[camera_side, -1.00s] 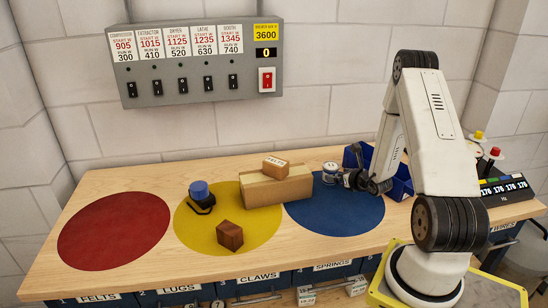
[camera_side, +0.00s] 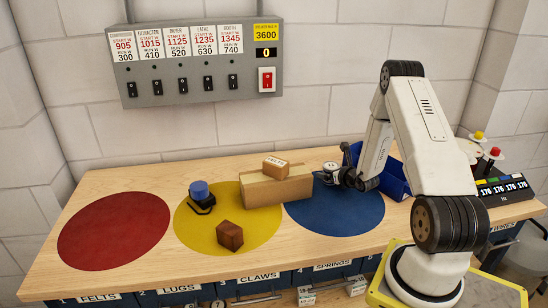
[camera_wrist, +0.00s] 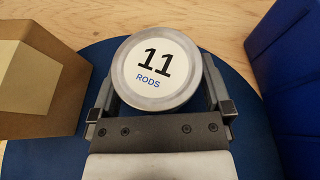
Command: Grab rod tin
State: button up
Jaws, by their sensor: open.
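The rod tin (camera_wrist: 155,68) is a round grey tin with a white lid marked "11 RODS". In the wrist view it stands upright between the two fingers of my gripper (camera_wrist: 157,100). The fingers are open, one on each side of its near half; whether they touch it I cannot tell. In the side view the tin (camera_side: 330,166) is at the back of the blue circle (camera_side: 335,215), partly hidden by my gripper (camera_side: 335,176).
A cardboard box (camera_side: 275,189) with a smaller "FELTS" box (camera_side: 276,166) on it stands left of the tin. A blue bin (camera_side: 393,180) is close on the right.

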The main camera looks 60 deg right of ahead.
aim_at(331, 165)
jog(key=c, duration=1.3)
jog(key=shift+r, duration=0.15)
jog(key=shift+r, duration=4.85)
